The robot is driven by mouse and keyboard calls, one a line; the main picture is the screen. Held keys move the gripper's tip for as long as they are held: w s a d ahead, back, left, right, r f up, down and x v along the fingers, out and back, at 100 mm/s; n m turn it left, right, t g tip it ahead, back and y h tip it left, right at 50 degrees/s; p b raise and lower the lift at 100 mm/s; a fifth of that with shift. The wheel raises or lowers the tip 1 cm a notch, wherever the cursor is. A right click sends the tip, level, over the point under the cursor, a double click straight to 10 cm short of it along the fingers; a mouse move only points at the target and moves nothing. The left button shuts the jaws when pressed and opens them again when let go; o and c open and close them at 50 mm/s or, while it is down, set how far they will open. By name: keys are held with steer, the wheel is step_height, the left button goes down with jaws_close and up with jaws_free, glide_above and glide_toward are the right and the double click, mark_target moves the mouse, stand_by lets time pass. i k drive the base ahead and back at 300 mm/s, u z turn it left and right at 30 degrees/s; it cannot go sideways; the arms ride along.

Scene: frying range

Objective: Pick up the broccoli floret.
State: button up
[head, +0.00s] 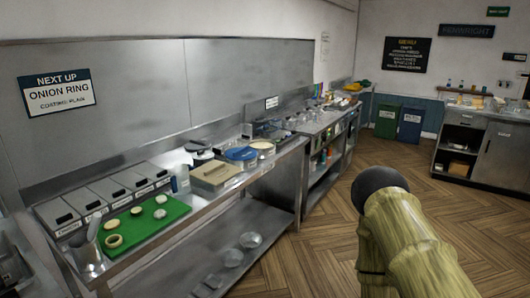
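I cannot make out a broccoli floret anywhere in the head view. A green cutting board (145,229) lies on the steel counter at the left, with several small pale round or ring-shaped pieces on it, such as a pale ring (114,241). None of them looks like broccoli. A pale olive part of my arm with a dark rounded end fills the lower right. My gripper's fingers cannot be seen in this view.
A row of lidded grey bins (105,192) stands behind the board. A beige box (215,175) and a blue-lidded pot (240,154) stand farther along the counter (200,205). A lower shelf (215,262) holds several metal items. Wooden floor (310,245) is open at centre.

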mark_target(160, 214)
steer(key=u, duration=0.65)
steer(key=i, duration=0.7)
steer(key=u, duration=0.5)
